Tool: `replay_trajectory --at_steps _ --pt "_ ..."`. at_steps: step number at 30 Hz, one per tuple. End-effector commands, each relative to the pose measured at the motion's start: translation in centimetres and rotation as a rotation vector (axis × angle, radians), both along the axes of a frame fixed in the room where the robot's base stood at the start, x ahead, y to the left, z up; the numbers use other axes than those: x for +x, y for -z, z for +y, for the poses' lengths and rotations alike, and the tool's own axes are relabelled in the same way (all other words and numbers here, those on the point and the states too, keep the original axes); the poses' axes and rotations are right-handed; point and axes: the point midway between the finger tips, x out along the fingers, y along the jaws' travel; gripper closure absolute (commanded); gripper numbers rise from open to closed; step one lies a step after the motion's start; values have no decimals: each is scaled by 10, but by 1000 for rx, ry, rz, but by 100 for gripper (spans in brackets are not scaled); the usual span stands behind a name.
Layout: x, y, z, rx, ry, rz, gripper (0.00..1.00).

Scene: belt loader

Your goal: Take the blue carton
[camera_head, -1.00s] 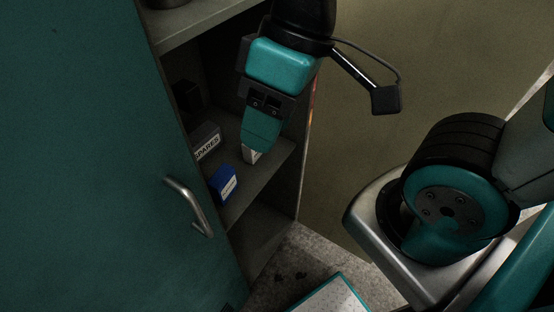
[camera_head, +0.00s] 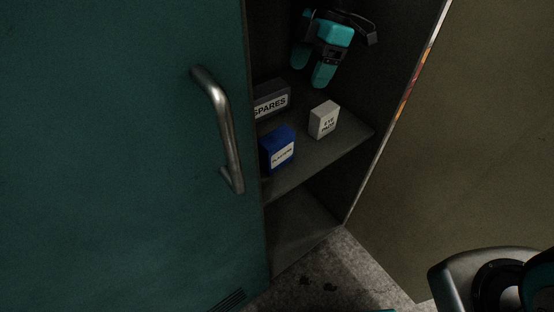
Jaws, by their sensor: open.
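The blue carton (camera_head: 277,152) stands on the cabinet shelf (camera_head: 322,155), near its left front, with a white label on its face. Its left side is close to the door's edge. My gripper (camera_head: 309,80) is inside the cabinet, above and behind the cartons. Its two teal fingers point down and are apart, with nothing between them. The gripper is up and to the right of the blue carton, clear of it.
A white carton marked EYE PADS (camera_head: 323,120) stands right of the blue one. A dark box marked SPARES (camera_head: 271,101) is behind it. The teal door (camera_head: 120,150) with a metal handle (camera_head: 222,130) covers the left. The cabinet's side wall (camera_head: 397,110) bounds the right.

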Motion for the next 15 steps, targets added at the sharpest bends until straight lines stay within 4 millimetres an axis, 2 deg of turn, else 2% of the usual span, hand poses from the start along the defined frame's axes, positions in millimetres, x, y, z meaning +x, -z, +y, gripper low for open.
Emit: replay_trajectory --at_steps 3,8,15 --pt "5 1 15 27 -183 -19 28" --pt "3 12 24 43 -272 -26 28" --pt "-10 59 38 42 -270 -25 28"
